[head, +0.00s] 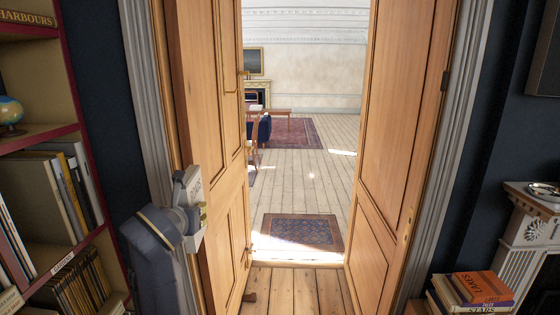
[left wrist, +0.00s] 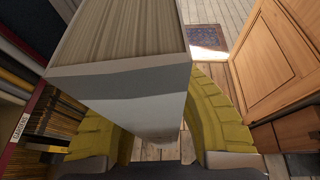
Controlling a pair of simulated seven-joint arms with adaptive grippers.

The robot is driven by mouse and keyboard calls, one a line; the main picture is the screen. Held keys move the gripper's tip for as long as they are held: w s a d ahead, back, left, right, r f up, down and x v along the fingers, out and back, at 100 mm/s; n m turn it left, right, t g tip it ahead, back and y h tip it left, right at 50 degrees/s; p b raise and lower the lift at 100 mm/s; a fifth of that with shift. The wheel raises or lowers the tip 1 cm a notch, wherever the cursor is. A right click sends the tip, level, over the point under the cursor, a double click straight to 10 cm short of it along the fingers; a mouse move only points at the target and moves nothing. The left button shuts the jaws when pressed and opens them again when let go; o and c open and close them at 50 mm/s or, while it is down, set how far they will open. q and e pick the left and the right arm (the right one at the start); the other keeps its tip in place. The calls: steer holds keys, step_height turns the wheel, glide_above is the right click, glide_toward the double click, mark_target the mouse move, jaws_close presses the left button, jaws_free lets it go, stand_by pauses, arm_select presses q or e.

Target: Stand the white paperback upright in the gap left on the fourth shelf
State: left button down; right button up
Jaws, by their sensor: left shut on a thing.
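The white paperback (head: 190,187) is in my left gripper (head: 201,213), held up in front of the open door and clear of the shelves. In the left wrist view the yellow-green fingers close on both sides of the paperback (left wrist: 128,88). Its page block faces the top of that view and its pale cover or spine faces the camera. The bookcase (head: 84,147) stands at the far left. I cannot tell which of its shelves is the fourth, and no clear gap shows. My right gripper is not in view.
A small globe (head: 10,110) sits on one shelf, above tall books (head: 65,185) and a row of thin yellow-edged volumes (head: 80,283). Wooden doors (head: 400,130) stand open ahead. Stacked books (head: 475,288) lie at lower right. The floor between is clear.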

arm_select(q)
steer(key=shift+m+h, duration=0.3)
steer(key=shift+h, duration=0.1)
steer(key=shift+s+d+f, duration=0.45)
steer(key=shift+d+f, duration=0.1)
steer(key=shift+f, duration=0.2)
steer(key=shift+s+d+f, duration=0.4)
steer(key=shift+d+f, duration=0.15)
steer(key=shift+f, duration=0.2)
steer(key=shift+a, duration=0.15)
